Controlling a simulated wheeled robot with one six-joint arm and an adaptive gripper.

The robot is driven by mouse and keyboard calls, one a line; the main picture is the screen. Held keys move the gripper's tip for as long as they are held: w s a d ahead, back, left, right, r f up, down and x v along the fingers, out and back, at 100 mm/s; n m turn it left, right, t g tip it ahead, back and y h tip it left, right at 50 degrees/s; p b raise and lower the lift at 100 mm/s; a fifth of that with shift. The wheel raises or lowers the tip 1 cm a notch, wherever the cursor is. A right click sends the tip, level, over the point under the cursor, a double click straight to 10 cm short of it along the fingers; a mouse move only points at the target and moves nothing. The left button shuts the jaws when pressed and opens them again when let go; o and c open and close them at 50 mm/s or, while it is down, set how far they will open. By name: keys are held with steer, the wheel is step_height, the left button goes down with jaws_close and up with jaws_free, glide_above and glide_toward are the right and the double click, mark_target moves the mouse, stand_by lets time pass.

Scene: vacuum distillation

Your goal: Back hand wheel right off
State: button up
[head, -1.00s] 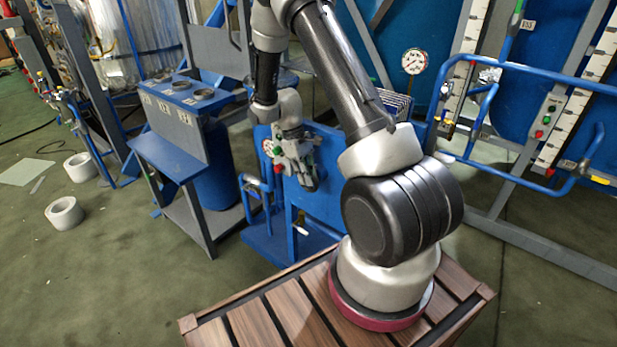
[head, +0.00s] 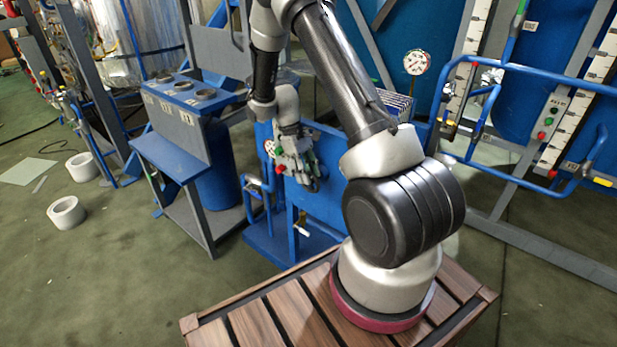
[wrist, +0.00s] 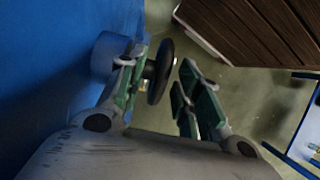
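The back hand wheel (wrist: 160,72) shows in the wrist view as a dark, thin-rimmed wheel seen nearly edge-on. It stands out from a blue surface (wrist: 45,60) on the left. My gripper (wrist: 164,60) is open, with its green-padded fingers on either side of the wheel. The left finger overlaps the wheel's hub side in the picture, and a gap shows between the wheel's rim and the right finger. I cannot tell whether either finger touches it. In the head view my gripper (head: 298,163) is in front of the blue equipment panel (head: 328,180), and the wheel cannot be made out.
A blue stand (head: 178,145) with round ports is left of my gripper. Blue pipe rails (head: 520,70) and a pressure gauge (head: 416,62) are at the right and back. White rings (head: 66,212) lie on the open green floor at left.

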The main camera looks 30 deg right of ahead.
steer(key=v, duration=1)
steer(key=shift+r, duration=0.3)
steer(key=s, duration=0.2)
steer(key=s+d+f+t+y, duration=0.1)
steer(key=s+d+t, duration=0.1)
steer(key=s, duration=0.1)
steer(key=shift+s+f+m, duration=0.2)
steer(key=shift+s+m, duration=0.15)
steer(key=shift+m, duration=0.05)
steer(key=shift+w+a+f+n+t+y, duration=0.2)
steer(key=shift+w+f+t, duration=0.15)
steer(key=shift+f+t, duration=0.25)
steer(key=shift+w+a+f+n+t+y, duration=0.1)
steer(key=shift+w+f+n+t, duration=0.1)
steer(key=shift+w+f+t, duration=0.3)
step_height(320, 180, down, 7)
steer(key=shift+s+d+f, duration=0.1)
steer(key=shift+f, duration=0.15)
jaws_close()
